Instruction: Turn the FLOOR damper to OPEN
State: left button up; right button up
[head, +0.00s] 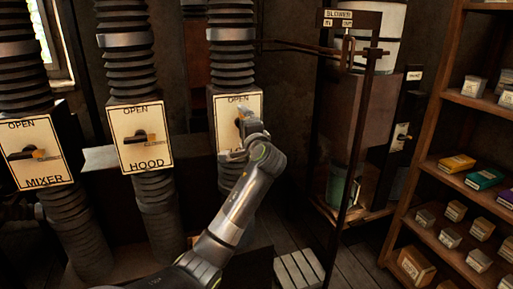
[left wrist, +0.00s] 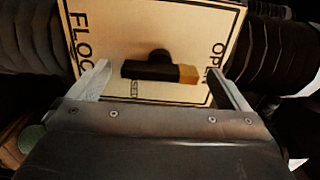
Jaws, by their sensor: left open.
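The FLOOR damper plate (head: 221,115) is a cream panel with OPEN at its top, on the right-hand duct in the head view. In the left wrist view the plate (left wrist: 120,25) appears turned sideways, with OPEN at right and CLOSED at the bottom. Its black lever (left wrist: 145,70) has a yellow tip that points toward OPEN. My left gripper (head: 235,135) is in front of the plate. In the wrist view its fingers (left wrist: 158,75) are open, one beyond each end of the lever, with gaps to it. My right gripper is not in view.
The HOOD plate (head: 130,150) and MIXER plate (head: 25,172) are to the left, their yellow-tipped levers pointing right. A post with a BLOWER sign (head: 338,14) stands to the right. Shelves (head: 450,160) with small boxes fill the far right.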

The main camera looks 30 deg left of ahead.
pick_arm(q)
jog(key=b+v, duration=0.2)
jog(key=v, duration=1.3)
jog(key=shift+b, duration=0.35)
jog(key=shift+a+f, duration=0.1)
